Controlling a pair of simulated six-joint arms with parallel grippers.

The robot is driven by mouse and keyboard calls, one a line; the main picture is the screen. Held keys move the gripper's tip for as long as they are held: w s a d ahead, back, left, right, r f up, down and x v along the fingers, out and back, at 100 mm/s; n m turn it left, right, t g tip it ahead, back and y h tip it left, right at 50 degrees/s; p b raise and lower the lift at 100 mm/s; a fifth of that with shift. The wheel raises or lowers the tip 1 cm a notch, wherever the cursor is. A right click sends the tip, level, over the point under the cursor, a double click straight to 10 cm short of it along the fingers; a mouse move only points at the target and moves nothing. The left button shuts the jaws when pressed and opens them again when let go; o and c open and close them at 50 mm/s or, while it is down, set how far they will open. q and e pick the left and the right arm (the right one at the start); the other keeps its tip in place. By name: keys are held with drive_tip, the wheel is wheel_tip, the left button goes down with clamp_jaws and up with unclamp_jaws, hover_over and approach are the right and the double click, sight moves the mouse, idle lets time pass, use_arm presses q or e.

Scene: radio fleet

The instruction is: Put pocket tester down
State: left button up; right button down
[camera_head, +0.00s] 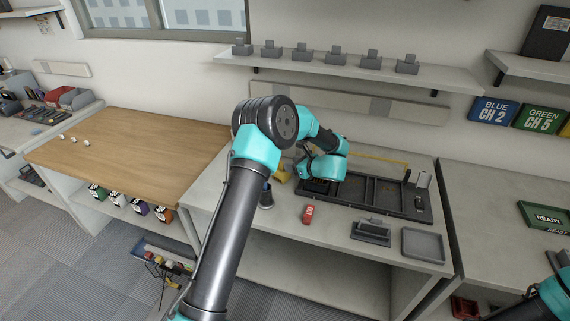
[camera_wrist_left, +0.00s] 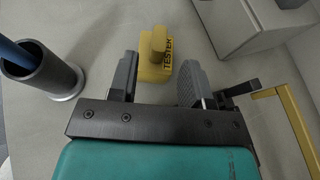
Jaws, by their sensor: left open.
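The yellow pocket tester (camera_wrist_left: 155,72), marked TESTER, rests on the grey bench top in the left wrist view. It is just ahead of and between the fingertips, with visible gaps at both sides. In the head view the tester (camera_head: 283,174) shows as a yellow patch beside my left wrist, partly hidden by my arm. My left gripper (camera_wrist_left: 158,66) is open and empty. In the head view its fingers are mostly hidden behind my arm. Only part of my right arm shows at the lower right edge; its gripper is out of frame.
A dark cylindrical holder (camera_wrist_left: 42,72) with a blue item stands left of the tester. A red device (camera_head: 308,214), a dark stand (camera_head: 371,232) and a grey tray (camera_head: 423,245) sit in front.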

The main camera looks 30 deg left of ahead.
use_arm(q)
drive_tip(key=v, duration=0.5)
drive_tip(key=shift+d, duration=0.1)
use_arm(e)
drive_tip(key=shift+c, duration=1.4)
unclamp_jaws()
